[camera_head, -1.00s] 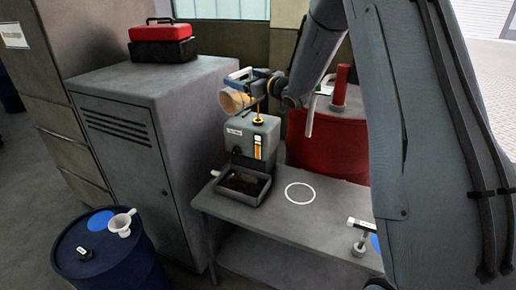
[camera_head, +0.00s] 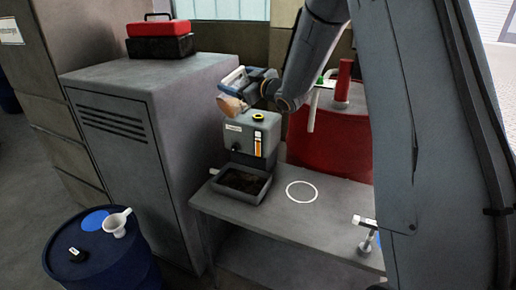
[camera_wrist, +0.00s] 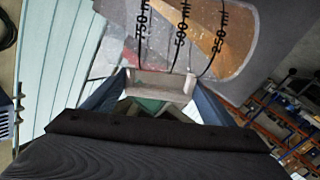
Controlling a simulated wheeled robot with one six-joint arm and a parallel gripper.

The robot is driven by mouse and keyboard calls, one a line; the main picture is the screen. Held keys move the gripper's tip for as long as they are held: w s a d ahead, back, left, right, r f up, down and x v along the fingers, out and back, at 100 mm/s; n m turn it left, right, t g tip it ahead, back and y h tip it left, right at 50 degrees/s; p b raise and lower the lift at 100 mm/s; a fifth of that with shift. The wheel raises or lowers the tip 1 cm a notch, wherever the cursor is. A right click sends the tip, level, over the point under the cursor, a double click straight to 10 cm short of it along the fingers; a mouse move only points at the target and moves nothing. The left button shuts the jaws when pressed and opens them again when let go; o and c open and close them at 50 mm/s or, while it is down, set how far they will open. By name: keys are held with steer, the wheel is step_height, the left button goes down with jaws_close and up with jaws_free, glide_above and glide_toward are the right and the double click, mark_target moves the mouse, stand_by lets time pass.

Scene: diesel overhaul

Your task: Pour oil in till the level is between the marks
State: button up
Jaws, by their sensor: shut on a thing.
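My gripper (camera_head: 246,86) is shut on a clear measuring jug (camera_head: 231,104) and holds it tipped, above and left of the grey oil tank (camera_head: 239,134). In the wrist view the jug's wall (camera_wrist: 165,50) fills the top middle, with 250, 500 and 750 ml marks; amber-brown colour shows through it. The tank has a yellow-rimmed filler opening (camera_head: 259,117) on top, and I see no stream into it now. An upright orange-and-white level gauge (camera_head: 258,145) is on its front; its marks are too small to read.
A dark tray (camera_head: 262,190) sits at the tank's foot on the grey bench (camera_head: 330,215), beside a white ring. A red drum (camera_head: 325,145) stands behind. A blue barrel (camera_head: 105,262) at left carries a white funnel-like cup (camera_head: 116,226). A grey cabinet (camera_head: 165,130) flanks the bench.

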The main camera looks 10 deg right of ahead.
steer(key=shift+r, duration=0.25)
step_height(320, 180, up, 12)
steer(key=s+a+p, duration=0.1)
steer(key=a+p, duration=0.1)
steer(key=p, duration=0.4)
steer(key=shift+s+a+p, duration=0.3)
steer(key=shift+f, duration=0.2)
steer(key=f+b, duration=0.1)
steer(key=n+b, duration=0.1)
steer(key=b, duration=0.1)
steer(key=shift+s+a+f, duration=0.2)
steer(key=shift+a+f, duration=0.2)
steer(key=f+n+b, duration=0.1)
steer(key=b, duration=0.1)
steer(key=a+f+n+b, duration=0.1)
steer(key=b, duration=0.1)
steer(key=s+f+n+b, duration=0.1)
steer(key=b, duration=0.2)
steer(key=shift+s+a+f, duration=0.1)
steer(key=shift+a, duration=0.3)
step_height(320, 180, down, 6)
steer(key=n+b, duration=0.4)
steer(key=b, duration=0.6)
steer(key=shift+s+a+n+t+b, duration=0.25)
steer(key=shift+a+n+t+b, duration=0.05)
steer(key=shift+a+n+b, duration=0.1)
